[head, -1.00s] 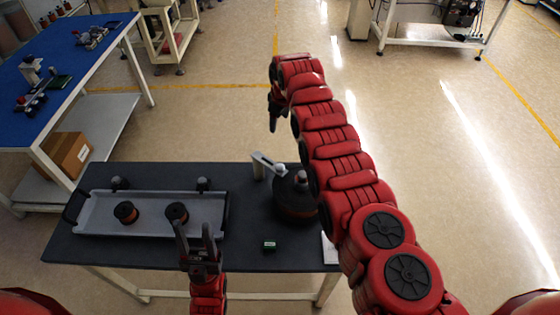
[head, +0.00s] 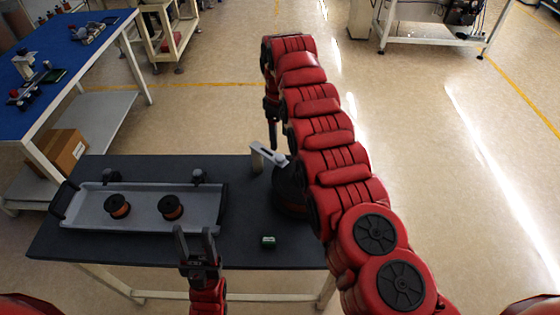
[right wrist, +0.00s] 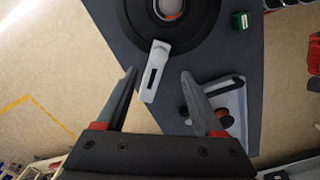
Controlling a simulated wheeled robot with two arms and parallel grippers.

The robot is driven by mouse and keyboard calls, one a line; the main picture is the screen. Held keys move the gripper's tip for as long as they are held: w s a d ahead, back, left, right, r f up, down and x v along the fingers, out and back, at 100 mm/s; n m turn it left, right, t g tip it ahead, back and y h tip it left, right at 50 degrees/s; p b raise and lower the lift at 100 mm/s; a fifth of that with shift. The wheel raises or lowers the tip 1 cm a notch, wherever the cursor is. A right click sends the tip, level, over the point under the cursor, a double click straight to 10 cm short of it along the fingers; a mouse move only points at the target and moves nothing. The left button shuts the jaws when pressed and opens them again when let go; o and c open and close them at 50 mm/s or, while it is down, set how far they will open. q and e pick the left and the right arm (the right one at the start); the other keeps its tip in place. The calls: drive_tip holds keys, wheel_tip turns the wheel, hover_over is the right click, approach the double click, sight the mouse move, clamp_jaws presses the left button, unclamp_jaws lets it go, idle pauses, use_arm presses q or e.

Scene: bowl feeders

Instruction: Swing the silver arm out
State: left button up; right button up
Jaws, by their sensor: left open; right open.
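The silver arm (head: 267,156) is a short pale bar at the back edge of the dark round bowl feeder (head: 288,190), which is partly hidden behind my right arm. In the right wrist view the silver arm (right wrist: 155,70) has a dark slot and sticks out from the feeder's rim (right wrist: 205,35). My right gripper (head: 272,143) points down just above the silver arm. It is open, and the bar shows between its fingers (right wrist: 160,75); whether they touch it I cannot tell. My left gripper (head: 195,232) is open and empty in front of the grey tray.
The grey tray (head: 90,212) on the dark table (head: 240,222) holds two dark spools with orange. A small green block (head: 268,241) lies near the table's front edge. A blue-topped bench (head: 85,62) stands at the back left. Open floor lies beyond the table.

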sight(280, 157)
wheel_tip(280, 157, down, 5)
drive_tip(key=shift+s+d+f+p, duration=0.1)
drive_tip(key=shift+f+p, duration=0.1)
drive_tip(key=shift+p, duration=0.7)
drive_tip(key=shift+f+b, duration=0.65)
drive_tip(key=shift+f, duration=0.15)
drive_tip(key=shift+w+f, duration=0.2)
drive_tip(key=shift+f, duration=0.35)
drive_tip(key=shift+s+r, duration=0.1)
drive_tip(key=c, duration=0.3)
clamp_jaws()
